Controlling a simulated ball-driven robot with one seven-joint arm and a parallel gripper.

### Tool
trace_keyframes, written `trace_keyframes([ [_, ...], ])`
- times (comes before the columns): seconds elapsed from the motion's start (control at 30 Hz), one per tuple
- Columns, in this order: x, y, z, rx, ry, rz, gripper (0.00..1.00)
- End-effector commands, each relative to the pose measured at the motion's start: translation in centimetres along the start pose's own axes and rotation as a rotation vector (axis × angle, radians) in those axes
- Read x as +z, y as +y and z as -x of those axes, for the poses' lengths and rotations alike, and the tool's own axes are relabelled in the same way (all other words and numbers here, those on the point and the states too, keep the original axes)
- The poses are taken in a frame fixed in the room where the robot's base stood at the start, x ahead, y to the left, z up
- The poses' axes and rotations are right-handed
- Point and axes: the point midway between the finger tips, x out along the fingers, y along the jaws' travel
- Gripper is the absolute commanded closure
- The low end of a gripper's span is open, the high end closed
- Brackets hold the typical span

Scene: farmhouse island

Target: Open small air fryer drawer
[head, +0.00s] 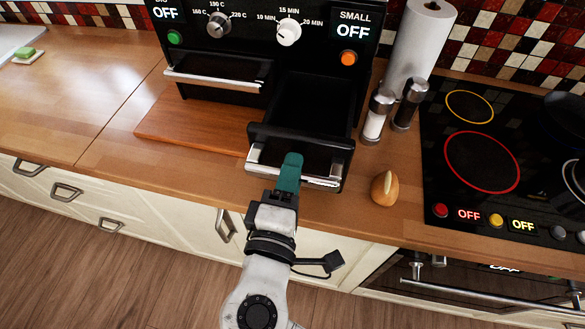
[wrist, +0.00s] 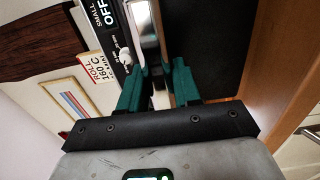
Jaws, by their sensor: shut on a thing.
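The black air fryer (head: 278,60) stands on the wooden counter. Its small drawer (head: 318,108), on the right below the SMALL label, is pulled out well forward; its dark inside is visible from above and looks empty. My gripper (head: 291,160) has its green fingers shut on the drawer's silver handle (head: 320,181). In the wrist view the handle (wrist: 149,25) runs between the two green fingers (wrist: 160,85). The big drawer (head: 215,77) on the left is shut. Both displays read OFF.
A wooden board (head: 190,128) lies under the fryer. An onion-like item (head: 384,189) sits right of the drawer. Two shakers (head: 377,117) and a paper towel roll (head: 418,45) stand behind it. The hob (head: 480,200) is at the right. The left counter is mostly clear.

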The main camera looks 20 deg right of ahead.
Motion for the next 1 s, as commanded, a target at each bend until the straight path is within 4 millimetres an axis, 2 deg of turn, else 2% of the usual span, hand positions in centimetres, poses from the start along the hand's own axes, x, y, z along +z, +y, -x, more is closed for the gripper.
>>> trace_keyframes([
  [0.07,0.0,-0.2,0.0,-0.003,0.0,0.002,1.0],
  [0.1,0.0,-0.2,0.0,-0.003,0.0,0.002,0.64],
  [0.27,0.0,-0.1,0.0,-0.002,0.0,0.001,0.48],
  [0.53,0.0,-0.1,0.1,-0.001,0.001,0.0,0.47],
  [0.63,-0.1,-0.1,0.7,-0.001,0.003,0.0,0.47],
  [0.77,-0.1,-0.2,2.6,-0.001,0.005,0.0,0.47],
  [1.0,-0.1,-0.2,7.3,-0.001,0.005,0.0,0.47],
])
